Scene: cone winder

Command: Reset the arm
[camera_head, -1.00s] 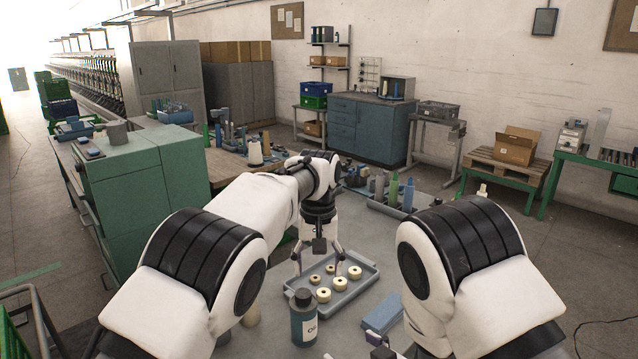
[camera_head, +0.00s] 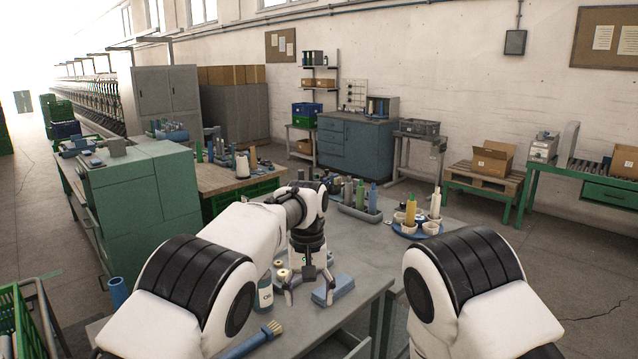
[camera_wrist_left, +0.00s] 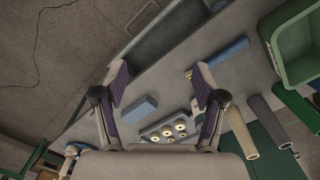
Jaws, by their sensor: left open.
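My left gripper (camera_head: 309,294) hangs over the grey table (camera_head: 375,262), pointing down, with its two fingers apart and nothing between them. In the left wrist view the open fingers (camera_wrist_left: 160,100) frame the table edge and the floor beyond. A blue-grey block (camera_head: 333,289) lies beside the gripper on the right in the head view. It also shows between the fingers in the left wrist view (camera_wrist_left: 138,110). A tray with cream rings (camera_wrist_left: 165,133) lies on the table, mostly hidden behind my arm in the head view. My right arm shows only its upper links; its gripper is out of view.
A labelled bottle (camera_head: 265,295) and a blue-handled brush (camera_head: 250,341) are near my left arm. A round stand with bobbins (camera_head: 418,228) and a tray of cones (camera_head: 360,213) sit farther back. A green cabinet (camera_head: 150,205) stands at left.

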